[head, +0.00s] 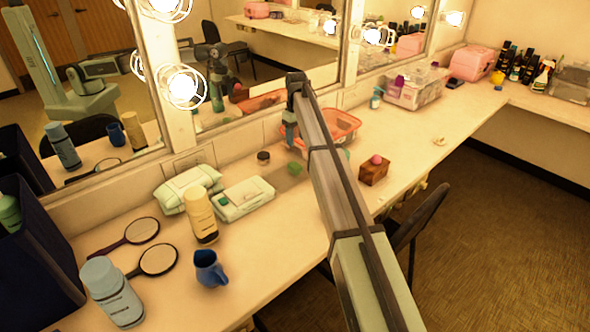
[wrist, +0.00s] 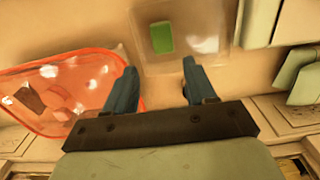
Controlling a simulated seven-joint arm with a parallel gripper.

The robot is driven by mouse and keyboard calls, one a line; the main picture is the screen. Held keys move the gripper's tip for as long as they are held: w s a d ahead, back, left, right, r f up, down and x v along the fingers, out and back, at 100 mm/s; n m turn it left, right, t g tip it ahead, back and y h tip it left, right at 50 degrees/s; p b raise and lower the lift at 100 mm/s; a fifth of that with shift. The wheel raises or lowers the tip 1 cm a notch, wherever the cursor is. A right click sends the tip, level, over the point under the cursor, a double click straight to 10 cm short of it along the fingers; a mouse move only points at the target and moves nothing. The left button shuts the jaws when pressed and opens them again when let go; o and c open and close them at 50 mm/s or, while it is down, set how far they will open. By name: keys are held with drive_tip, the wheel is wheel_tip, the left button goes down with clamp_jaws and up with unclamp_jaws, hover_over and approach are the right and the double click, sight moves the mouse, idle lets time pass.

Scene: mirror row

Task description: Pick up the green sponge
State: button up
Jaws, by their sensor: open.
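The green sponge (wrist: 162,37) is a small green block lying on a flat, see-through tray or mat (wrist: 205,62) in the wrist view. In the head view the sponge (head: 295,168) shows on the counter below my gripper. My gripper (wrist: 159,67) is open and empty, with its two blue fingers pointing toward the sponge. The sponge appears beyond the fingertips, in line with the gap between them, and apart from them. In the head view my gripper (head: 290,143) hangs in front of the mirror, above the counter.
An orange basket (wrist: 22,82) with things in it stands left of the fingers in the wrist view. The mirrors rise behind.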

hover_over(295, 165)
drive_tip(key=f, duration=0.8)
drive_tip(key=shift+d, duration=0.25)
drive_tip(key=shift+a+f, duration=0.15)
drive_tip(key=shift+f, duration=1.2)
drive_tip(key=shift+a+f, duration=0.1)
drive_tip(key=shift+f, duration=1.2)
drive_tip(key=shift+c, duration=0.4)
drive_tip(key=c, duration=0.6)
